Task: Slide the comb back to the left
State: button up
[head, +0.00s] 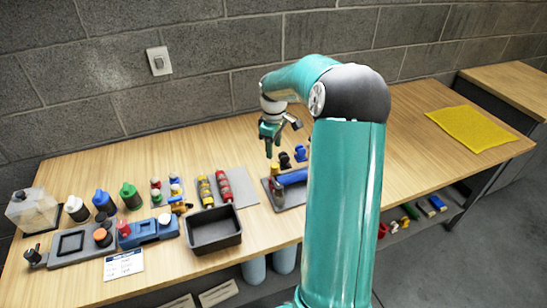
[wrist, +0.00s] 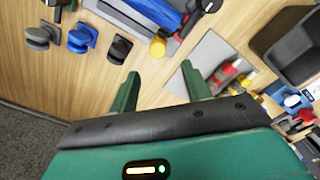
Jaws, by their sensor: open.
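I cannot pick out a comb with certainty in either view. A blue bar (head: 293,177) lies on a grey plate (head: 270,190) near the middle of the table, partly hidden by my arm. The blue bar is also at the top edge of the wrist view (wrist: 155,12), cut off by the frame. My gripper (head: 269,150) is above the table near this plate.
Black, blue and grey knobs (wrist: 119,48) (wrist: 82,38) (wrist: 40,35) and a yellow knob (wrist: 158,46) stand near the plate. A dark bin (head: 214,230), a blue device (head: 150,230) and bottles (head: 130,195) are at left. A yellow cloth (head: 472,128) lies right, with bare table around it.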

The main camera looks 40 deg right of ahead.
notch_tip(320, 180, up, 6)
dwell(0.6)
